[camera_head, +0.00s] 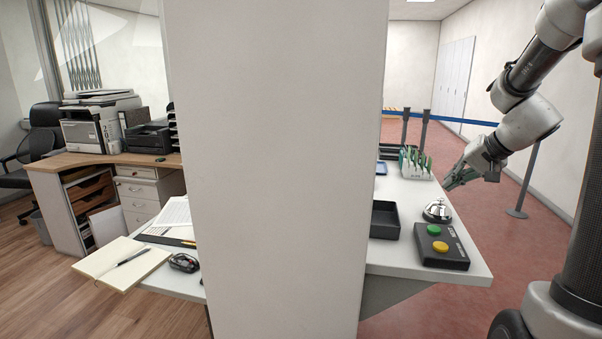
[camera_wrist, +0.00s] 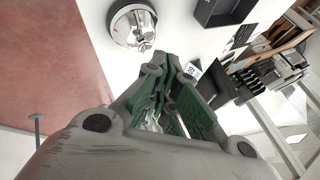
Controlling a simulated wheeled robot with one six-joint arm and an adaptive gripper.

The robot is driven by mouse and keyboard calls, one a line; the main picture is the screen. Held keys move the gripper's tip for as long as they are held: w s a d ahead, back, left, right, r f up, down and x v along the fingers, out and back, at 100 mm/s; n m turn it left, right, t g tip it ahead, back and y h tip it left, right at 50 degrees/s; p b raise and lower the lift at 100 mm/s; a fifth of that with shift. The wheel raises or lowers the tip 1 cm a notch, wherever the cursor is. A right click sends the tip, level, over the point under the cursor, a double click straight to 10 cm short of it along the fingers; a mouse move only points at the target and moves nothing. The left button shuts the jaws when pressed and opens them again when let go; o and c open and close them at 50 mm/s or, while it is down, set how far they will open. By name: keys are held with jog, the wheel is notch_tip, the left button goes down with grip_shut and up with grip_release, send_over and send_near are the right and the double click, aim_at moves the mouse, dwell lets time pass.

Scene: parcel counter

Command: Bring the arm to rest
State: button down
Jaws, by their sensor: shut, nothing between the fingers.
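My gripper (camera_head: 450,183) is at the right in the head view, just beyond the counter's right edge, near the silver service bell (camera_head: 437,211). Its fingers are shut with nothing between them. In the wrist view, the green-padded fingers of my gripper (camera_wrist: 158,62) point toward the white counter (camera_wrist: 190,30), with the bell (camera_wrist: 132,24) beside their tips. The fingers look apart from the bell. My arm comes down from the upper right of the head view, bent at the elbow.
A black button box (camera_head: 440,246) with green and yellow buttons and a dark tray (camera_head: 385,220) sit on the counter. A pen holder (camera_head: 415,163) stands farther back. A white pillar (camera_head: 275,170) blocks the middle. A barrier post (camera_head: 524,180) stands right, on open red floor.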

jog(key=s+a+r+n+g+h, duration=0.1)
jog(key=s+a+r+n, duration=0.1)
jog(key=s, duration=1.2)
jog(key=s+a+r+n+g+h, duration=0.1)
jog(key=s+a+n, duration=0.3)
jog(key=s, duration=1)
jog(key=shift+a+r+g+h, duration=0.35)
jog(key=shift+a+h, duration=0.25)
jog(key=shift+a, duration=0.25)
jog(key=shift+s, duration=0.1)
